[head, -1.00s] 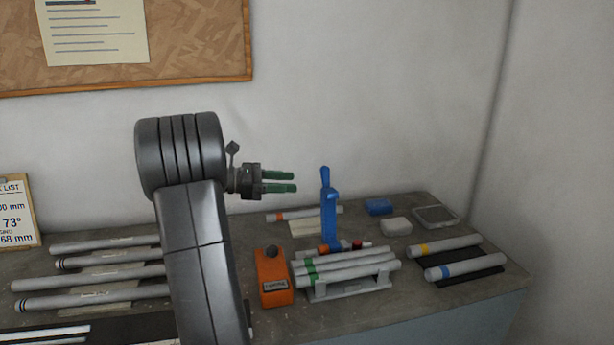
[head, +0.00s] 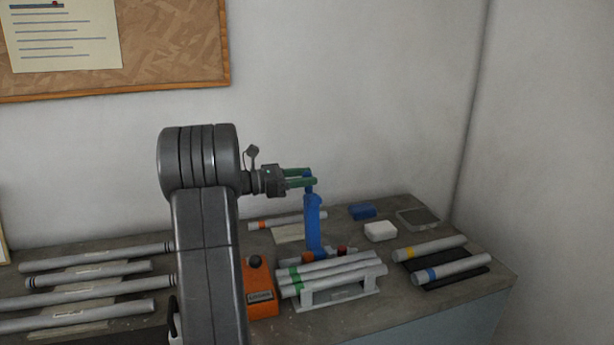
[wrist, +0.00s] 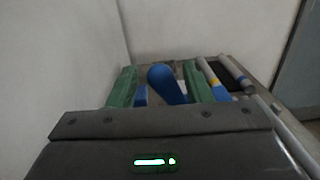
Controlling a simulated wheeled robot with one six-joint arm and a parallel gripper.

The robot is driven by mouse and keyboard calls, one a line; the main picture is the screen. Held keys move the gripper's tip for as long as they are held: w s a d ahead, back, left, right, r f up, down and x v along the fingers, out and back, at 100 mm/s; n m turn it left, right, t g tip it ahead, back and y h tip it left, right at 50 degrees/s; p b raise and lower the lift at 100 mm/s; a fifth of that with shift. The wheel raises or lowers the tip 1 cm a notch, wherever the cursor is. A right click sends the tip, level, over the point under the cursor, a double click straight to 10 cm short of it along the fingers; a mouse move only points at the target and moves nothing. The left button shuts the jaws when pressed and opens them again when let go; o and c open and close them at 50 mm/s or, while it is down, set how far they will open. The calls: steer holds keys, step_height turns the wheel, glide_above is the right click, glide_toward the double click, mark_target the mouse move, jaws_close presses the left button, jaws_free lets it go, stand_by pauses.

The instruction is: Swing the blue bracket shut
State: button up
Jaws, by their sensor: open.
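The blue bracket (head: 313,222) stands upright on the bench behind a rack of tubes, its narrow top end raised. My gripper (head: 312,178) is at the height of that top end, its green fingers pointing right and reaching it in the head view. In the wrist view, the rounded blue end of the bracket (wrist: 166,84) lies between the two green fingers of my gripper (wrist: 163,88), nearer the left one. The fingers are apart, with a gap on the right side. I cannot tell whether either finger touches the bracket.
A white rack (head: 345,294) of green-banded tubes stands in front of the bracket, with an orange box (head: 260,290) to its left. Blue and white blocks (head: 380,232) and banded tubes (head: 450,268) lie to the right. The wall is close behind.

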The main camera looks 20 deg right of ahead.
steer(key=shift+d, duration=0.55)
steer(key=shift+s, duration=0.1)
jaws_close()
